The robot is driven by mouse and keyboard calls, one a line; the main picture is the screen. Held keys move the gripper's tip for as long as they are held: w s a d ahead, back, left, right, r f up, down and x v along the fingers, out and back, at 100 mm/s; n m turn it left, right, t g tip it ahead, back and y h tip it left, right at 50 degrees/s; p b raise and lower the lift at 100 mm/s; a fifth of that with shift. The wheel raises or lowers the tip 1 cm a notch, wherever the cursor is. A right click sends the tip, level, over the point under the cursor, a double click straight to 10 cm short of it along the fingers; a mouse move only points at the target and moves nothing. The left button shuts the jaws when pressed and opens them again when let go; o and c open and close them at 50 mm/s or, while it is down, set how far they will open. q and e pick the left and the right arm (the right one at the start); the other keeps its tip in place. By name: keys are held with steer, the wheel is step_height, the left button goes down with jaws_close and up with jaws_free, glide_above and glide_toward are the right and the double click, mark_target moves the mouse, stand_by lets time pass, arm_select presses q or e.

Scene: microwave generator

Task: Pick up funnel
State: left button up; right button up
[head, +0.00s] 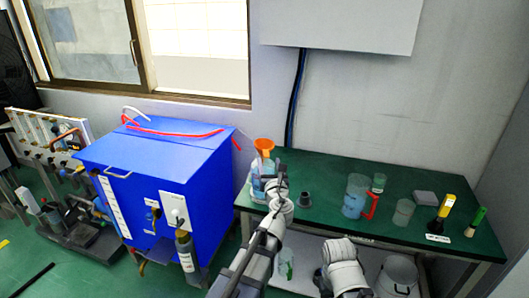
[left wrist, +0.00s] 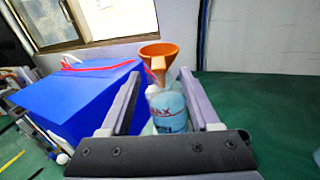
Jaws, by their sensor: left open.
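The orange funnel (head: 264,144) sits on top of a bottle with blue contents (head: 257,187) at the left end of the green table. In the left wrist view, the funnel (left wrist: 158,49) and the bottle (left wrist: 168,110) show between the fingers. My left gripper (head: 273,168) is open, its fingers (left wrist: 158,75) spread left and right of the funnel's line, and nothing is held. The funnel appears beyond the fingertips; the exact gap cannot be told. My left arm hides part of the bottle in the head view. My right gripper is not in view.
The green table (head: 330,175) carries a small dark object (head: 304,200), a red-handled jug with blue liquid (head: 355,196), clear beakers (head: 403,212) and two cylinders (head: 446,206) at right. A blue cabinet (head: 165,165) stands left. A wall lies behind.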

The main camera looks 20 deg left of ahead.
mark_target(267, 157)
arm_select(q)
steer(key=x, duration=0.5)
steer(key=shift+w+a, duration=0.1)
steer(key=shift+a, duration=0.05)
jaws_close()
stand_by(0.4)
